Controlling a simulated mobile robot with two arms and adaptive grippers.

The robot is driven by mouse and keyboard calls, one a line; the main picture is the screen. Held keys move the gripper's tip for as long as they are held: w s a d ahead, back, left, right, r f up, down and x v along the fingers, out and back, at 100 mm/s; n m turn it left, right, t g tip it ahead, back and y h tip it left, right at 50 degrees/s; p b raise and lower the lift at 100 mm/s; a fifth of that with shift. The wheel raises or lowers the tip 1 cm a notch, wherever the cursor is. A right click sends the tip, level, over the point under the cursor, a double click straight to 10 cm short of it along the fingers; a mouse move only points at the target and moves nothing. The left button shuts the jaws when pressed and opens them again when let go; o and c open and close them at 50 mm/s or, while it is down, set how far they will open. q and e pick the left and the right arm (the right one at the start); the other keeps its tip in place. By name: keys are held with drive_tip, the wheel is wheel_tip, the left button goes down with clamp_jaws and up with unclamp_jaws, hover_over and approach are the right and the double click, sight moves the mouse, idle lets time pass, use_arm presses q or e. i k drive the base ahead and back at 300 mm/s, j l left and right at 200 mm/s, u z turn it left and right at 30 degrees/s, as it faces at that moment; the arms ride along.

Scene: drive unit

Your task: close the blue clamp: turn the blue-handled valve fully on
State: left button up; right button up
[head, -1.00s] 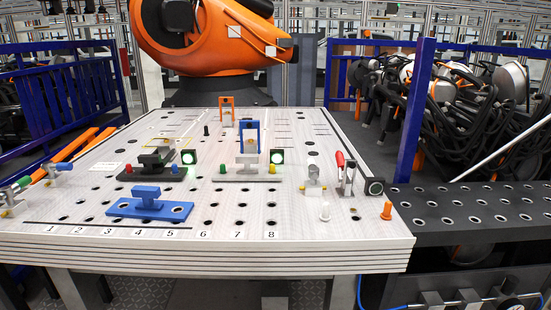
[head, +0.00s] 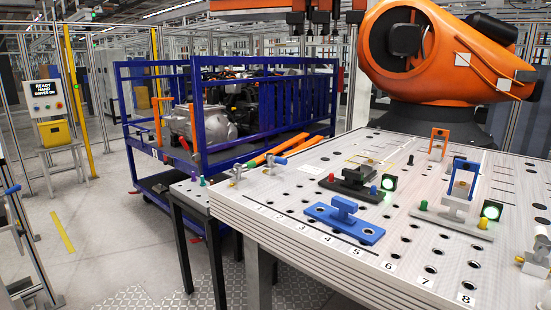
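The valve with the blue handle (head: 279,161) is on the far left edge of the table, its handle lying roughly level and its body brass and silver. Beside it on the left is a similar valve with a green handle (head: 237,173). A flat blue fixture (head: 343,219) with a raised blue grip lies near the front left of the table. A blue upright frame (head: 462,180) stands at the right behind a grey block. I cannot tell which of these blue parts is the clamp. Neither gripper shows in the head view.
The perforated white table (head: 400,262) has a numbered front edge. A black fixture (head: 351,184) and a grey fixture (head: 450,219) stand beside lit green lamps. A blue cart (head: 140,130) with machinery stands behind left. Left floor (head: 95,215) is largely open. A large orange robot (head: 430,50) stands behind.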

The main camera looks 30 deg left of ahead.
sight(270, 157)
drive_tip(key=i+j, duration=0.1)
drive_tip(key=j, duration=0.4)
drive_tip(key=i+j+z, duration=0.1)
drive_tip(key=j, duration=0.35)
drive_tip(key=i+j, duration=0.1)
drive_tip(key=j, duration=0.4)
drive_tip(key=i+j, duration=0.1)
drive_tip(key=j, duration=0.4)
drive_tip(key=z, duration=0.05)
